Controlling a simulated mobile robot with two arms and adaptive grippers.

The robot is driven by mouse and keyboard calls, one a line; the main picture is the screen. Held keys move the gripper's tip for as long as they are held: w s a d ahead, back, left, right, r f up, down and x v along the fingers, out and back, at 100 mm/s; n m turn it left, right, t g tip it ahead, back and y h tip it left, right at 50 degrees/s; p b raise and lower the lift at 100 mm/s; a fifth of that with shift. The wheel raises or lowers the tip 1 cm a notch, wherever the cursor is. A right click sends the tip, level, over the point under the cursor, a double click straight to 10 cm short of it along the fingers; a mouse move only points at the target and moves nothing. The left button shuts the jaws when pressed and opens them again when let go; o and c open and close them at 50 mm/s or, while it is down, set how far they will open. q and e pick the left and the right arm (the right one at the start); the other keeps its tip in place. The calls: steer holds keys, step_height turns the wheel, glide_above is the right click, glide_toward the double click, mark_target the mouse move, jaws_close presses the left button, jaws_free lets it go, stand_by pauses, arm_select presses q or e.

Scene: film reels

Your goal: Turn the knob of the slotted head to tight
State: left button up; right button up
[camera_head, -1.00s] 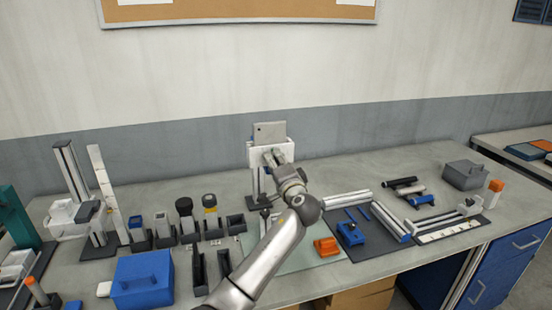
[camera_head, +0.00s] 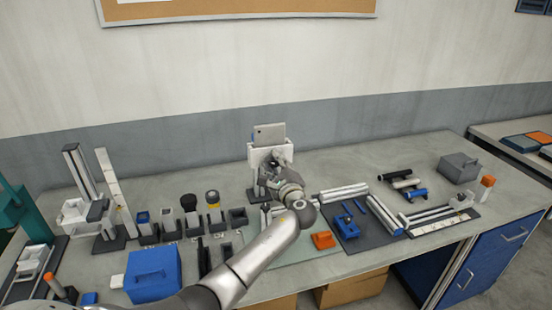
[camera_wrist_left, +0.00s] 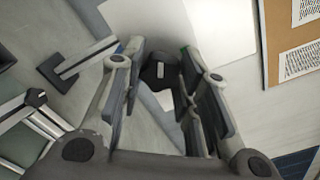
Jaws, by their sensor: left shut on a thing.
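The slotted head (camera_head: 284,152) is a white block on a dark stand at the back middle of the bench. A grey plate (camera_head: 269,134) stands up from it. My left gripper (camera_head: 272,172) is in front of the head and hides much of its front and the post in the head view. In the left wrist view, the dark knob (camera_wrist_left: 158,72) with a pale mark sits between the two fingers of the gripper (camera_wrist_left: 163,85), which is shut on it. I cannot tell from the mark how tight the knob is. My right gripper is not in view.
A blue box (camera_head: 152,276) and a row of small dark holders stand left of my arm. To the right are an orange block (camera_head: 322,240), a dark mat with blue parts, rails and a grey box (camera_head: 458,168). Bare bench lies at the back right.

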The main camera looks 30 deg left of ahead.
arm_select(q)
steer(key=m+p, duration=0.2)
steer(key=m, duration=0.1)
steer(key=m+p, duration=0.1)
steer(key=m, duration=0.1)
steer(key=shift+m, duration=0.4)
steer(key=m, duration=0.3)
steer(key=shift+s+f, duration=0.1)
steer(key=shift+f, duration=0.1)
steer(key=shift+m, duration=1.9)
steer(key=o, duration=1)
steer(key=shift+a, duration=0.1)
steer(key=shift+s+r, duration=0.1)
steer(key=v, duration=1.2)
